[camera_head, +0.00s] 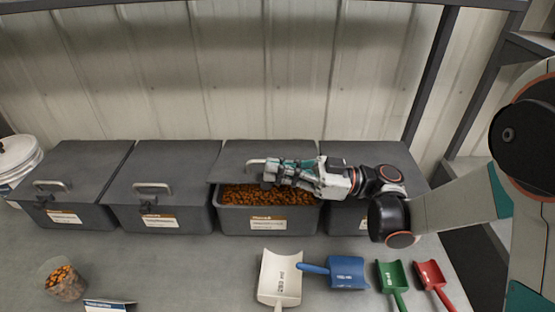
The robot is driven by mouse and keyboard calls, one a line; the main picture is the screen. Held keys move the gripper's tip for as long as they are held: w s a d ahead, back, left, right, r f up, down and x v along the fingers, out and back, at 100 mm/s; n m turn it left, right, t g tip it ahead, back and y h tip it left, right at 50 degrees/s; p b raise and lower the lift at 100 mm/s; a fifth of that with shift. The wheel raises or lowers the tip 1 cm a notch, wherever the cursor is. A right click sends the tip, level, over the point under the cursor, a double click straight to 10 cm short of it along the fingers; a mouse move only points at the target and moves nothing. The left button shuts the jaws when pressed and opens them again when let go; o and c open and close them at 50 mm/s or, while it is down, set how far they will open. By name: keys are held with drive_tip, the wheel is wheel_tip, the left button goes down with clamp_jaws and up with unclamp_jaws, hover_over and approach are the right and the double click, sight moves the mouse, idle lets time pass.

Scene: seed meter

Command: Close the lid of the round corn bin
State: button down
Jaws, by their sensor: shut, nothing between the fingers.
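The third grey bin from the left (290,222) is full of orange-brown kernels (235,195), and its front label is too small to read. I cannot tell whether it is the round corn bin. Its grey lid (235,152) is partly open, with kernels showing between its front edge and the bin's front rim. A light handle (254,162) is on the lid. My gripper (267,176) is shut and empty, by the lid's front edge beside the handle. I cannot tell whether it touches the lid. My arm hides the lid's right part.
Two closed grey bins (75,180) (160,180) stand left, another bin (345,222) right, partly hidden. In front lie white (280,277), blue (347,270), green (392,275) and red (432,275) scoops. A kernel-filled cup (65,282) stands front left. A metal wall is behind.

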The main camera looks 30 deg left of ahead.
drive_tip(key=shift+s+d+f, duration=0.1)
drive_tip(key=shift+s+f, duration=0.1)
drive_tip(key=shift+f, duration=0.35)
